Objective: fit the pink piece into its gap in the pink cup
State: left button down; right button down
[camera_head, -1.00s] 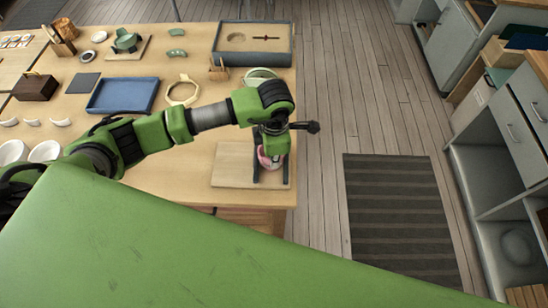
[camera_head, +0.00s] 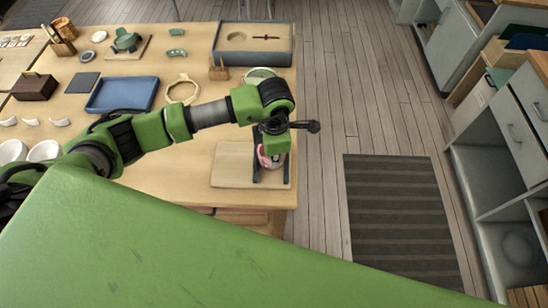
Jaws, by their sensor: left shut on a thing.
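The pink cup (camera_head: 266,161) stands on a pale wooden board (camera_head: 230,172) near the table's front right corner. My left gripper (camera_head: 270,172) points down right at the cup, with its dark fingers on either side of it in this view. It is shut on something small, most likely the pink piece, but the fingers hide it. The cup's gap is hidden too. I cannot tell whether the held piece touches the cup. My right gripper is not in view.
A blue tray (camera_head: 123,94), a cream ring (camera_head: 182,92) and a green-rimmed bowl (camera_head: 260,74) lie behind my left arm. A grey-rimmed tray (camera_head: 252,56) stands at the back. The table's right edge is close to the board, with open floor beyond.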

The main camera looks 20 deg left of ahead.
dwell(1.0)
pick_arm(q)
jog(key=shift+b, duration=0.5)
jog(key=shift+f+b, duration=0.4)
jog(key=shift+b, duration=0.15)
jog(key=shift+b, duration=0.8)
dwell(1.8)
jog(key=shift+f+b, duration=0.3)
jog(key=shift+b, duration=0.3)
dwell(1.3)
jog(key=c, duration=2.1)
grip_release()
jog(key=shift+c, duration=0.2)
jog(key=o, duration=0.5)
